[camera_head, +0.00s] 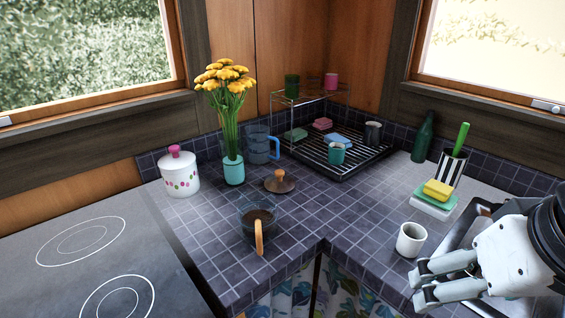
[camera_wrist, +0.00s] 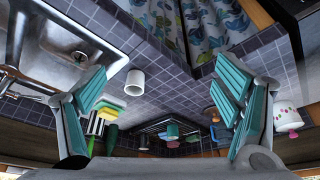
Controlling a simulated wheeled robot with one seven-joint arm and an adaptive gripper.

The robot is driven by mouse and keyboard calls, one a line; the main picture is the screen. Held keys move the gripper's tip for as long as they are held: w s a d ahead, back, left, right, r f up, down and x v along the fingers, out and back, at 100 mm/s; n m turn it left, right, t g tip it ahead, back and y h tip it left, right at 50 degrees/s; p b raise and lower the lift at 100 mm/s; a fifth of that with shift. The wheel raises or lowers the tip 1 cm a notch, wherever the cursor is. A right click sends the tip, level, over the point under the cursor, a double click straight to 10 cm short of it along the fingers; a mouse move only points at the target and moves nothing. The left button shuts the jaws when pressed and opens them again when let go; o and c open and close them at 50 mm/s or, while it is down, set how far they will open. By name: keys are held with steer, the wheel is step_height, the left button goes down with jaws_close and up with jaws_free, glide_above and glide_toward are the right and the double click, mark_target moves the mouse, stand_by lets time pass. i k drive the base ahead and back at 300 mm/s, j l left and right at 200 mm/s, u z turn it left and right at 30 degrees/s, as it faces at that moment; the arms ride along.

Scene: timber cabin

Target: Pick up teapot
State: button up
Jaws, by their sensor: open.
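The teapot seems to be the clear glass pot (camera_head: 246,226) with dark contents and a wooden handle, standing on the tiled counter near its inner corner. A brown lid with a wooden knob (camera_head: 281,182) lies on the counter just behind it. My gripper (camera_head: 420,284) is at the lower right, by the sink, well to the right of the pot and holding nothing. In the wrist view my gripper (camera_wrist: 163,68) has its two fingers spread wide.
A white mug (camera_head: 411,240) stands close to my fingertips. A sponge stack (camera_head: 434,203) is behind it, by the sink (camera_head: 462,240). A flower vase (camera_head: 233,170), blue jug (camera_head: 258,150), white canister (camera_head: 180,176) and dish rack (camera_head: 345,158) stand behind the pot.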

mark_target(257, 210)
steer(key=z, duration=1.7)
steer(key=u, duration=2.4)
steer(key=j+z, duration=0.45)
steer(key=k+j+z, duration=0.2)
steer(key=j+z, duration=0.15)
steer(key=z, duration=0.15)
